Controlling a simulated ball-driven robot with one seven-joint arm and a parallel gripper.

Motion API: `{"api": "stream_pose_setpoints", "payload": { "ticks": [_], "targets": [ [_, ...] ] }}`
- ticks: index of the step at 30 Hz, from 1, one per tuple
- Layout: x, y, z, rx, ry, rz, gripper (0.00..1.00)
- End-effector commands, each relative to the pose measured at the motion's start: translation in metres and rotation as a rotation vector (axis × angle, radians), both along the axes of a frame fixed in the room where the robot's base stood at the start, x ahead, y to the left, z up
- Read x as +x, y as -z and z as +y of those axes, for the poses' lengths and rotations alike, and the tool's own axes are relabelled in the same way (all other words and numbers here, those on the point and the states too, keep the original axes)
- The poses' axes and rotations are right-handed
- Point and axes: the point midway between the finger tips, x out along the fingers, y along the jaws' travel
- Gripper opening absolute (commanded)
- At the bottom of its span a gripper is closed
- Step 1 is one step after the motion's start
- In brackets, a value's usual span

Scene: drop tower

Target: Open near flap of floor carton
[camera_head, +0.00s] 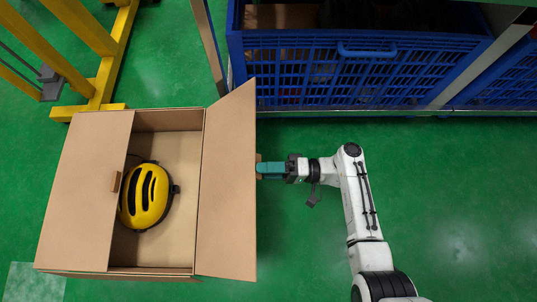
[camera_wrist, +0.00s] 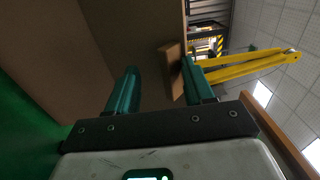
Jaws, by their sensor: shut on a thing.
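The brown floor carton (camera_head: 168,119) stands on the floor at left in the head view, with a yellow helmet (camera_head: 146,196) inside. Its right-hand flap (camera_head: 228,190), the one nearest my arm, is raised and leans outward. My gripper (camera_head: 260,168) is at this flap's outer side, and its teal fingers show in the wrist view (camera_wrist: 160,78). They are shut on the flap's small brown tab (camera_wrist: 172,70); the flap hides most of the tab in the head view. The left flap (camera_head: 85,190) lies over the carton's left part, with a small tab (camera_head: 115,181) near its free edge.
Blue crates (camera_head: 330,85) line the back, behind the carton and my arm. A yellow frame (camera_head: 112,60) stands at the back left, and it also shows in the wrist view (camera_wrist: 250,66). The green floor (camera_head: 460,210) right of my arm is clear.

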Motion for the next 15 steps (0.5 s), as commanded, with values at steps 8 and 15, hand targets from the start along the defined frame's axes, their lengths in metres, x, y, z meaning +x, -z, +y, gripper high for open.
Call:
{"api": "stream_pose_setpoints", "payload": {
  "ticks": [8, 15],
  "targets": [
    [-0.005, 0.036, 0.005, 0.062, -0.007, 0.022, 0.00],
    [-0.005, 0.038, 0.004, 0.090, -0.008, 0.021, 0.00]
  ]
}}
